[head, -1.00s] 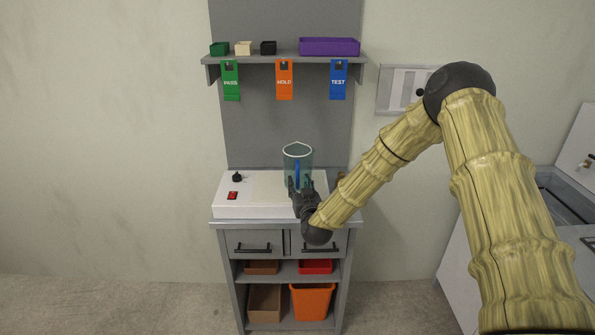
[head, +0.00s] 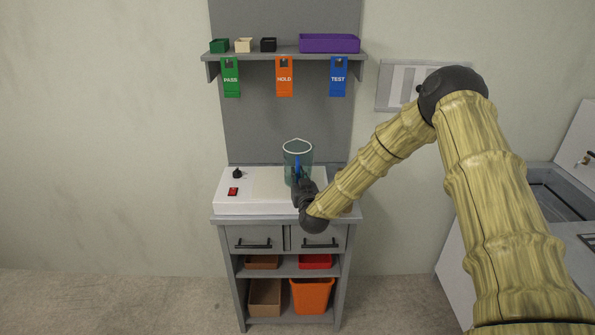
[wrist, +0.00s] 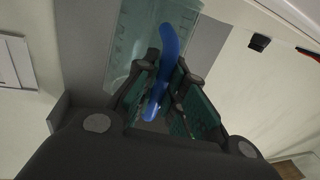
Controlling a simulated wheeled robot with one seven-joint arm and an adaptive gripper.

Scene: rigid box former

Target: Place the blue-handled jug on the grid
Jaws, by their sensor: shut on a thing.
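The jug (head: 298,150) is clear and greenish with a white rim and a blue handle. It stands upright at the right part of the white box on the cabinet in the head view; I cannot tell whether its base touches the box. My gripper (head: 301,179) is shut on the blue handle from the front. In the wrist view the blue handle (wrist: 166,55) runs between my gripper's fingers (wrist: 160,95), with the clear jug wall (wrist: 135,40) behind it. A pale square panel (head: 268,184) on the box top may be the grid; its pattern is too small to tell.
The white box (head: 232,205) has a black knob (head: 237,174) and a red switch (head: 233,191) at its left. A shelf (head: 290,57) above carries small bins and a purple tray (head: 330,43). Green, orange and blue tags hang below it.

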